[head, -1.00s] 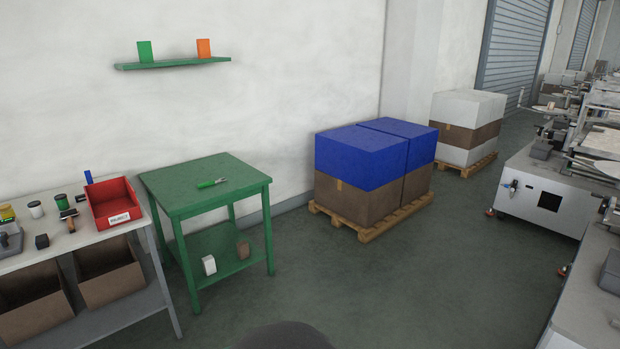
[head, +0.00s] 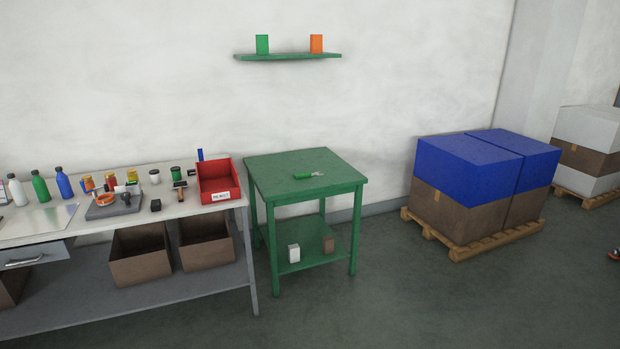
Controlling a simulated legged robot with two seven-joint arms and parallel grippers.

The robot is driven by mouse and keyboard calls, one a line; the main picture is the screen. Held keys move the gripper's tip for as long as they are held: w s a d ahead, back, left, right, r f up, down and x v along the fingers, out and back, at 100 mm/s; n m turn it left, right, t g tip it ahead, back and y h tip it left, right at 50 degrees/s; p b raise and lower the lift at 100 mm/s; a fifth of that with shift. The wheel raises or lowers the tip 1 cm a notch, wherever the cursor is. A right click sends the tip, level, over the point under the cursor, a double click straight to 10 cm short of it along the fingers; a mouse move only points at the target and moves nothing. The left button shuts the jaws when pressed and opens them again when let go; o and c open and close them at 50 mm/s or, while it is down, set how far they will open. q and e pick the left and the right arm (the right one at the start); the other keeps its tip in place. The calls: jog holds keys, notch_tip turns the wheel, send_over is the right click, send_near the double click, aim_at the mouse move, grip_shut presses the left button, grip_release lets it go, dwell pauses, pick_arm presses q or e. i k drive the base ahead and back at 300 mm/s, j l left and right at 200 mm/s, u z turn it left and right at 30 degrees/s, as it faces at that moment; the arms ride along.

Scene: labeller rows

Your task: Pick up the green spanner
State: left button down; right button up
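A green spanner (head: 308,175) with a bare metal tip at its right end lies flat on the top of a green table (head: 275,188). Nothing touches it or covers it. Neither of my grippers shows in the head view.
A long workbench (head: 160,212) with bottles, jars, small tools and a red bin (head: 219,194) stands left of the green table. Blue-topped cartons (head: 470,165) sit on a pallet (head: 478,242) to the right. The floor in front of the table and between it and the pallet is clear.

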aim_at(308, 174)
jog(key=i+z, duration=0.2)
jog(key=i, duration=1.85)
jog(key=i+l+u, duration=0.1)
jog(key=i+u, duration=0.3)
jog(key=i, duration=0.15)
jog(key=i+l+u, duration=0.35)
jog(key=i, duration=0.15)
jog(key=i+l+u, duration=1)
jog(key=l+u, duration=0.15)
jog(key=i+l+u, duration=0.2)
jog(key=l+u, duration=0.15)
jog(key=l, duration=0.15)
